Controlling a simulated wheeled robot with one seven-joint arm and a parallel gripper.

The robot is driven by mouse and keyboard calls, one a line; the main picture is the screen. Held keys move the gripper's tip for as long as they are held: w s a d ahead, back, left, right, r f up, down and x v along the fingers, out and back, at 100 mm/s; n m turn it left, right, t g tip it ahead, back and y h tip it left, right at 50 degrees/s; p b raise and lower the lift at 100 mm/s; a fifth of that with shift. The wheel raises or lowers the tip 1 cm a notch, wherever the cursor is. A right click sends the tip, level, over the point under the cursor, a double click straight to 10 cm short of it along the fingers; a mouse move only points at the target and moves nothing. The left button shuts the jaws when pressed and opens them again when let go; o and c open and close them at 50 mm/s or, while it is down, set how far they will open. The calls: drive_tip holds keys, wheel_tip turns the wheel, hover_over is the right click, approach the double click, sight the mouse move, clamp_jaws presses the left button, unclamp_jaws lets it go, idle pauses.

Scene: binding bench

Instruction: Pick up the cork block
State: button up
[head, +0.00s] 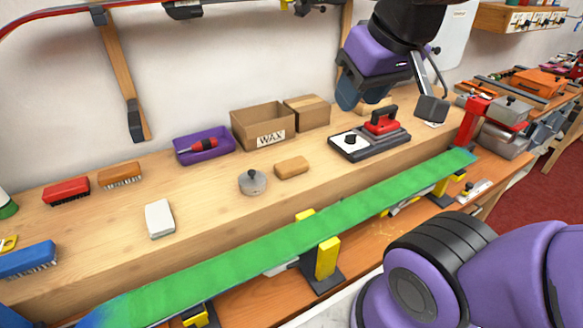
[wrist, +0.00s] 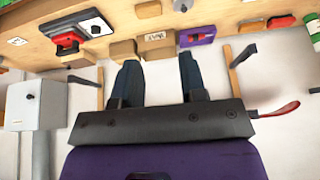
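The cork block (head: 291,167) is a small tan, rounded block lying on the wooden bench, just right of a grey round pot with a black knob (head: 252,182). In the wrist view the cork block (wrist: 148,9) shows at the top edge. My gripper (head: 391,100) is high above the back right of the bench, up and to the right of the block and well apart from it. In the wrist view its two dark fingers (wrist: 159,80) stand apart with nothing between them.
Cardboard boxes, one marked WAX (head: 262,126), and a purple tray (head: 204,145) stand behind the block. A red iron on a dark base (head: 370,136) is to its right. A long green ski or board (head: 290,242) runs along the front.

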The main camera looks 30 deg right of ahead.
drive_tip(key=o, duration=0.9)
drive_tip(key=w+m, duration=0.1)
drive_tip(key=w, duration=0.1)
drive_tip(key=w+m, duration=0.1)
drive_tip(key=w, duration=0.1)
drive_tip(key=w+f+m+g, duration=0.1)
drive_tip(key=w, duration=0.1)
drive_tip(key=shift+w+d+y, duration=0.2)
drive_tip(key=shift+d+y, duration=0.05)
drive_tip(key=shift+y, duration=0.05)
drive_tip(key=shift+c, duration=0.2)
drive_tip(key=m+g, duration=0.4)
drive_tip(key=m, duration=1)
hover_over(292, 163)
drive_tip(key=d, duration=0.2)
wheel_tip(292, 163, down, 25)
drive_tip(key=shift+s+a+f+m+y, duration=0.1)
drive_tip(key=shift+s+f+m+y, duration=0.05)
drive_tip(key=shift+f+m+y, duration=0.3)
drive_tip(key=f, duration=0.5)
drive_tip(key=shift+a, duration=0.3)
drive_tip(key=shift+w+a+f, duration=0.1)
drive_tip(key=shift+a+f, duration=0.1)
drive_tip(key=shift+f, duration=0.65)
drive_tip(key=shift+w+a+f, duration=0.1)
drive_tip(key=shift+a+f, duration=0.15)
drive_tip(key=shift+f, duration=0.6)
drive_tip(key=shift+a+f, duration=0.2)
drive_tip(key=shift+f, duration=0.65)
